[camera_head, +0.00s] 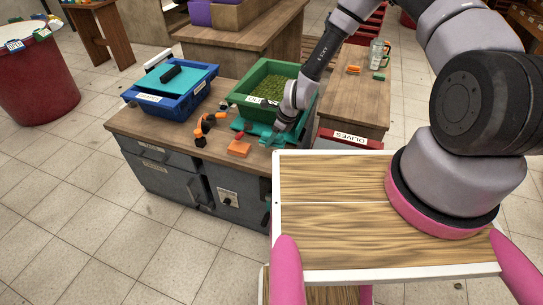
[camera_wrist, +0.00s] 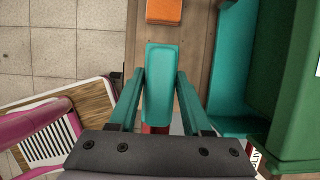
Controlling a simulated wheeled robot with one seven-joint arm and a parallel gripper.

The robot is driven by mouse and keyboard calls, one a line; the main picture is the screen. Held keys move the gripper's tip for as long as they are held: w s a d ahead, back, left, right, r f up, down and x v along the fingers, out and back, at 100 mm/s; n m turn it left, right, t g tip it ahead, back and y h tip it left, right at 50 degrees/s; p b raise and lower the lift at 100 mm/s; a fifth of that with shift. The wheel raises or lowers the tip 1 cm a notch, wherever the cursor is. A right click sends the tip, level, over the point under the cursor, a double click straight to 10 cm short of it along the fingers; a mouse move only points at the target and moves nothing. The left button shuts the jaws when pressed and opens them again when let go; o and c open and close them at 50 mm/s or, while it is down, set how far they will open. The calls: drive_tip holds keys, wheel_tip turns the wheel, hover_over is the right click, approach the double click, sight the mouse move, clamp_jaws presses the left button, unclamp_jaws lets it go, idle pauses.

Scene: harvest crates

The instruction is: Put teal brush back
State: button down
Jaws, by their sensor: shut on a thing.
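My gripper (camera_wrist: 160,90) has teal fingers and is shut on a teal brush (camera_wrist: 161,70), a rounded oblong block lying lengthwise between them. In the head view my gripper (camera_head: 275,138) is low over the front right part of the wooden-topped counter (camera_head: 160,125), beside the green crate (camera_head: 238,98). The brush is hard to tell from the teal fingers there. Whether it touches the counter top cannot be told. Its underside is hidden.
An orange block (camera_head: 239,148) lies just left of my gripper. Black-and-orange tools (camera_head: 203,130) lie farther left. A blue crate (camera_head: 190,97) with a teal lid stands at the back left. A teal ledge (camera_wrist: 232,85) borders the green crate. A red crate (camera_head: 345,140) is at right.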

sight(281, 138)
drive_tip(key=shift+f, duration=3.55)
drive_tip(key=shift+f, duration=0.15)
drive_tip(key=shift+f, duration=0.25)
drive_tip(key=shift+c, duration=1.7)
unclamp_jaws()
drive_tip(key=shift+r, duration=0.1)
drive_tip(key=v, duration=1.1)
drive_tip(key=shift+s+a, duration=0.15)
drive_tip(key=shift+s, duration=0.05)
drive_tip(key=shift+r, duration=0.1)
